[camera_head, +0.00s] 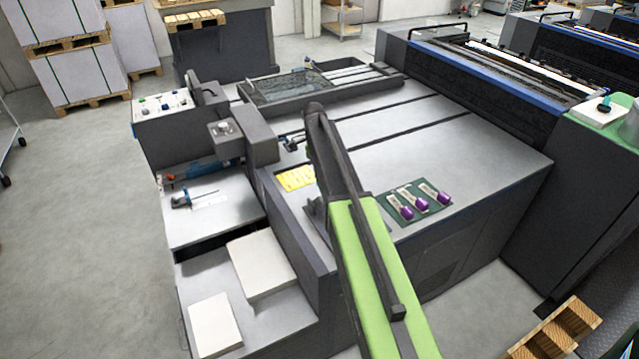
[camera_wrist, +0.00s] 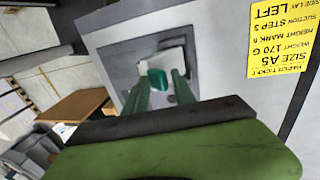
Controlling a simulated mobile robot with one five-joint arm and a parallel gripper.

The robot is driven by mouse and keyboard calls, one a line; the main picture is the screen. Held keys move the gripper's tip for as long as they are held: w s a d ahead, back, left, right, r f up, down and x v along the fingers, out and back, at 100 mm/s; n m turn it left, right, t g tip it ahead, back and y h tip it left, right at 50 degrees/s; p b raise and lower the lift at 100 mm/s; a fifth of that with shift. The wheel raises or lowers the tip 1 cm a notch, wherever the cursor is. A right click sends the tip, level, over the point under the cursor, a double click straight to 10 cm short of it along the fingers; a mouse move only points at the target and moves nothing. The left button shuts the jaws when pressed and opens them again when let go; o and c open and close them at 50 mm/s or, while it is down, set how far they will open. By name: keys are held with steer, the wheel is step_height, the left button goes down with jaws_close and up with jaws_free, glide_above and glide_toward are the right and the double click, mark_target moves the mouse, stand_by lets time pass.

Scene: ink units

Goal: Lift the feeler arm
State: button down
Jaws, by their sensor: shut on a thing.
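In the wrist view my gripper (camera_wrist: 158,82) has its two green fingers closed on a small teal tab (camera_wrist: 157,79). The tab stands in front of a pale bracket (camera_wrist: 175,58) on a light grey surface; it looks like the feeler arm's grip, but the fingers hide how it joins. Whether it is raised cannot be told. In the head view my own arm reaches over the grey feeder table (camera_head: 400,128) and hides most of the gripper and the held tab.
A yellow ticket (camera_head: 296,178) lies beside my arm; it also shows in the wrist view (camera_wrist: 278,40). Purple-ended tools lie on a green mat (camera_head: 420,202) to the right. A control box (camera_head: 160,105) and a raised dark block (camera_head: 258,135) stand to the left.

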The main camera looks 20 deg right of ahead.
steer(key=shift+w+a+f, duration=0.35)
steer(key=shift+w+f, duration=0.05)
steer(key=shift+w, duration=0.1)
steer(key=c, duration=1.4)
jaws_free()
steer(key=shift+c, duration=0.2)
steer(key=shift+w+f, duration=0.25)
steer(key=o, duration=0.3)
steer(key=shift+w+f, duration=0.15)
steer(key=shift+w, duration=0.05)
steer(key=shift+s+r, duration=0.2)
steer(key=shift+r, duration=0.05)
steer(key=c, duration=0.3)
steer(key=shift+o, duration=0.3)
steer(key=shift+c, duration=0.3)
